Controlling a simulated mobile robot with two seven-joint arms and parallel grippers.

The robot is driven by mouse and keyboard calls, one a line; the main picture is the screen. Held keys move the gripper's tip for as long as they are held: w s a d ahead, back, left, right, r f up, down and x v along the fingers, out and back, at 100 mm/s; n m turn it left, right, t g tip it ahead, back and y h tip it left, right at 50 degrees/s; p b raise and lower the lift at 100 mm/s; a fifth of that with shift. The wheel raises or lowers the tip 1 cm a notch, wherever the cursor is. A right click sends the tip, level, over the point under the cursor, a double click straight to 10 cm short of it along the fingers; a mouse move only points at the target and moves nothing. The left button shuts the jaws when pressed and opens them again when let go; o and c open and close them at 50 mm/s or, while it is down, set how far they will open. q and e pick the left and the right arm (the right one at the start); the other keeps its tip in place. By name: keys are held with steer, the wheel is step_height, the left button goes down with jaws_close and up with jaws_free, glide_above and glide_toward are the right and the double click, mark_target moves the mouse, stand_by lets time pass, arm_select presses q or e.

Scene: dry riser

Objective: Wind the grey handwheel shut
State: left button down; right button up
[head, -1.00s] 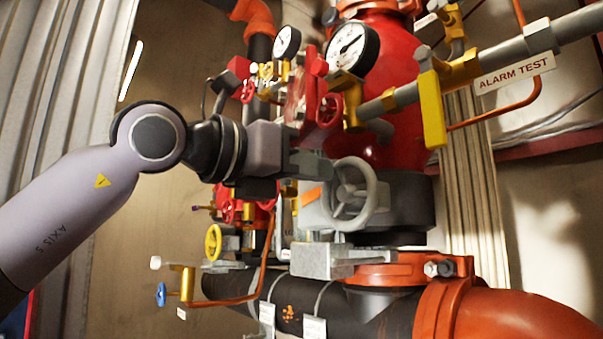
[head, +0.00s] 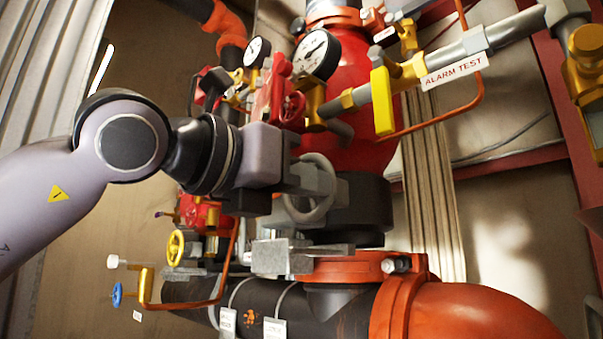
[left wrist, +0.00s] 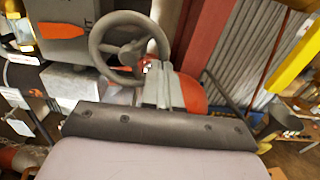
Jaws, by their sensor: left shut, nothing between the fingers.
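The grey handwheel (head: 319,212) stands on the side of a grey valve body in the middle of the head view. In the left wrist view its round rim and spokes (left wrist: 97,42) show at the top, left of centre. My left gripper (head: 328,180) is shut and empty. In the head view it crosses in front of the wheel's upper part and hides some of the rim and hub. In the left wrist view its fingertips (left wrist: 157,70) lie at the wheel's lower right rim; I cannot tell whether they touch. My right gripper is in neither view.
Pressure gauges (head: 316,54), small red valves and a yellow lever (head: 382,100) crowd above the wheel. An orange-red pipe elbow (head: 470,315) and a black pipe run below. A small yellow handwheel (head: 175,247) sits lower left. The corrugated wall (head: 45,60) is at left.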

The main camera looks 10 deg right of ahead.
mark_target(299, 218)
arm_select(q)
steer(key=shift+w+a+f, duration=0.1)
steer(key=shift+w+f, duration=0.1)
steer(key=shift+f, duration=0.35)
steer(key=shift+w+a+f, duration=0.1)
steer(key=shift+w+f, duration=0.1)
steer(key=shift+f, duration=0.3)
steer(key=shift+w+a+f+b, duration=0.3)
steer(key=shift+w+f+b, duration=0.2)
steer(key=shift+b, duration=0.05)
steer(key=shift+w+a, duration=0.75)
steer(key=shift+w, duration=0.25)
steer(key=shift+s+a+f, duration=0.1)
steer(key=shift+a+f, duration=0.1)
steer(key=shift+a, duration=0.05)
steer(key=b+v, duration=0.2)
steer(key=v, duration=0.1)
steer(key=shift+s+r, duration=0.1)
steer(key=shift+r, duration=0.2)
steer(key=shift+a, duration=0.1)
